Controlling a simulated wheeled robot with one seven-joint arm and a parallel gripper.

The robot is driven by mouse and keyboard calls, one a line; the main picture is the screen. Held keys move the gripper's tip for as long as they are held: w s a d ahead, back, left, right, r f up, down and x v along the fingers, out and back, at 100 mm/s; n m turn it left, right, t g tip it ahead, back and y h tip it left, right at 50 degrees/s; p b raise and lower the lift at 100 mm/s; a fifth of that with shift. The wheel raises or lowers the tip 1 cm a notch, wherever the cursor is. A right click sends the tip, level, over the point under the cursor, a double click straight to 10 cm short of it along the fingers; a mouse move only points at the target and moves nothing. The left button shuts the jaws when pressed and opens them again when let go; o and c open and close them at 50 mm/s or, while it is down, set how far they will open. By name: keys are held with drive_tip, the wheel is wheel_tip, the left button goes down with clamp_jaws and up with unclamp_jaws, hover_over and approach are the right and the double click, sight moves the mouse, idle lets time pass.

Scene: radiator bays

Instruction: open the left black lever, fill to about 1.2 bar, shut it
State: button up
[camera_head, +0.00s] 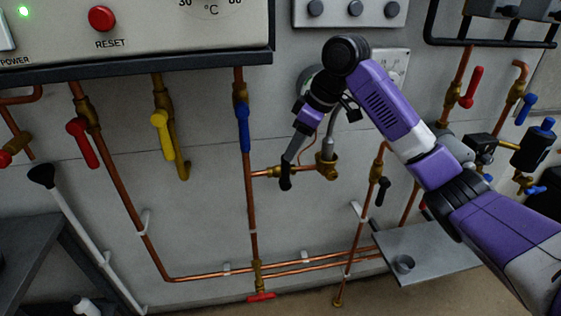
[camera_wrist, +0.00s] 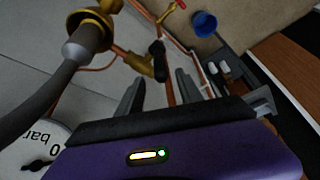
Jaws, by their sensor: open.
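The left black lever (camera_head: 286,183) hangs down at a brass valve on the short copper branch, low in the middle of the wall. In the wrist view the black lever (camera_wrist: 157,60) shows just beyond the space between my fingertips. My gripper (camera_head: 292,156) is open and empty at the lever, partly covering it; its two dark fingers also show in the wrist view (camera_wrist: 160,84). I cannot tell whether they touch the lever. The pressure gauge (camera_wrist: 35,148) shows only partly, with "0" and "bar"; its reading is unclear. In the head view my arm mostly hides it.
A grey hose (camera_wrist: 45,95) enters a brass fitting (camera_head: 327,168) right of the lever. Another black lever (camera_head: 382,191) hangs further right. A blue lever (camera_head: 243,128) and a yellow lever (camera_head: 161,134) are left. A grey shelf (camera_head: 435,250) juts out lower right.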

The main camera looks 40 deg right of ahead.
sight(285, 163)
drive_tip(key=x, duration=0.7)
drive_tip(key=shift+r+p, duration=0.1)
drive_tip(key=shift+p, duration=0.25)
drive_tip(key=shift+c, duration=0.4)
clamp_jaws()
idle(0.7)
